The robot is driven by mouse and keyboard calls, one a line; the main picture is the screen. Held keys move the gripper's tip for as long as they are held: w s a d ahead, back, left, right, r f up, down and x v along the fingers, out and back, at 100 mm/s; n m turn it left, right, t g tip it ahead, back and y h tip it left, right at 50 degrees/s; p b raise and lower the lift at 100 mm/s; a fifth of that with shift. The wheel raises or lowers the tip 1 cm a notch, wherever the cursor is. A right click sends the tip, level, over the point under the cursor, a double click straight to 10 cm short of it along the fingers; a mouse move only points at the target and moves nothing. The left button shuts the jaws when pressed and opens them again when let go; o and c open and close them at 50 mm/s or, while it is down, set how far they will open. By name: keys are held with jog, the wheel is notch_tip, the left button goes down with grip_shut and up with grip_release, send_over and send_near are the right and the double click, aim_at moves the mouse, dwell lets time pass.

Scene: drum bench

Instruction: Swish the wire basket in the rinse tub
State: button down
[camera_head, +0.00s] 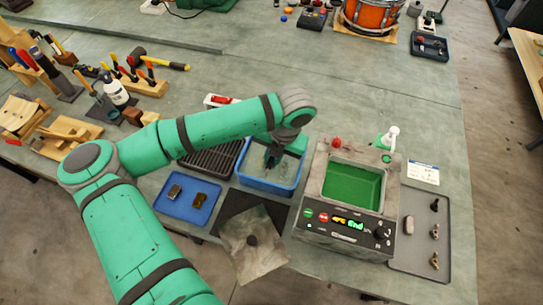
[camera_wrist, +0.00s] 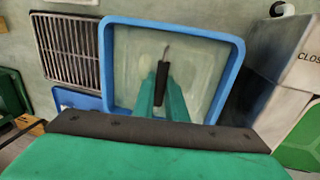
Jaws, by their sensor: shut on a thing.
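The blue rinse tub (camera_head: 262,187) stands on the bench with clear water in it, and it fills the middle of the wrist view (camera_wrist: 236,62). My gripper (camera_head: 272,160) reaches down over the tub. In the wrist view my gripper (camera_wrist: 161,92) is shut on a dark upright handle (camera_wrist: 161,80) with a thin bent metal end. I take this for the wire basket's handle. The basket's mesh is not clearly visible; the fingers and handle hide what is below them.
A grey cleaning machine (camera_head: 345,240) with green liquid stands right of the tub. A dark slatted rack (camera_head: 213,157) is left. A blue tray (camera_head: 172,211) with two small parts lies front left. A cloth (camera_head: 250,260) lies in front. A grey tray (camera_head: 415,262) with metal parts is far right.

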jog(key=shift+r, duration=0.1)
jog(key=shift+r, duration=1)
jog(key=shift+f, duration=0.15)
jog(key=shift+f, duration=0.95)
jog(key=shift+w+r, duration=0.15)
jog(key=shift+r, duration=4.85)
